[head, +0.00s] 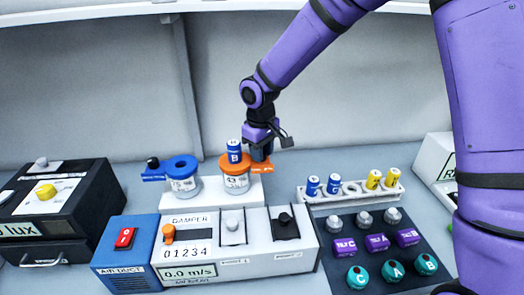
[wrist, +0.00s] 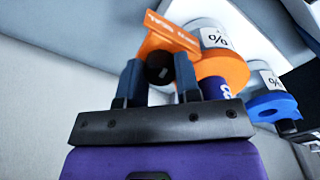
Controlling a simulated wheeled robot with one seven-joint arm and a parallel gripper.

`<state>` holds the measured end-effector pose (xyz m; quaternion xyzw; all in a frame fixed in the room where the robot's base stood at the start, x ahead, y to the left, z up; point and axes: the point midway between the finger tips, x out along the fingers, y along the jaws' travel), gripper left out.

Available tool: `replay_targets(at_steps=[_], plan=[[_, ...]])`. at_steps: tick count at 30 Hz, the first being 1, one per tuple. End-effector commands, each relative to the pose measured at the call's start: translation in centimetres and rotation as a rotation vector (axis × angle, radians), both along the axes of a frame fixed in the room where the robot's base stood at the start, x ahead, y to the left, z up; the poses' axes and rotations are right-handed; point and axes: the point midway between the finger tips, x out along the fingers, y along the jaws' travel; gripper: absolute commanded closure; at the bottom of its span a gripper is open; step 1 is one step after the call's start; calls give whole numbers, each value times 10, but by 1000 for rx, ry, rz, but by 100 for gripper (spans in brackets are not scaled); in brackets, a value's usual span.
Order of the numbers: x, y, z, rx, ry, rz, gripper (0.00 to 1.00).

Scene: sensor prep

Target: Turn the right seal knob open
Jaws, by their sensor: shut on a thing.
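The right seal is an orange-topped jar (head: 236,180) on a white block in the head view, with a blue cylinder marked B (head: 234,151) standing in its top. It also shows in the wrist view (wrist: 222,70), with an orange tab (wrist: 172,32) reaching out beside it. The black right seal knob (wrist: 160,68) sits at this tab, between the fingers of my gripper (wrist: 160,78). My gripper is shut on the knob; in the head view my gripper (head: 262,152) hides it.
The left seal, a blue-topped jar (head: 182,175) with its own black knob (head: 153,162), stands close by on the left. A rack (head: 350,192) of blue and yellow cylinders is to the right. The damper panel (head: 190,255) is in front.

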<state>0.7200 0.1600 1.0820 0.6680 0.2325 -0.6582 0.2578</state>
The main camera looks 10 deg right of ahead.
Motion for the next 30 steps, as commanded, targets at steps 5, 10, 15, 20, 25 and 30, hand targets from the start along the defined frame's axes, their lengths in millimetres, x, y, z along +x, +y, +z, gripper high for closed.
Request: replay_targets(at_steps=[5, 10, 15, 20, 25, 30], plan=[[0, 1, 0, 0, -3, -164, 93], [0, 2, 0, 0, -2, -327, 93], [0, 2, 0, 1, -2, -485, 93], [0, 2, 0, 0, -1, -625, 93], [0, 2, 0, 0, -1, -749, 93], [0, 2, 0, 0, 0, -837, 93]])
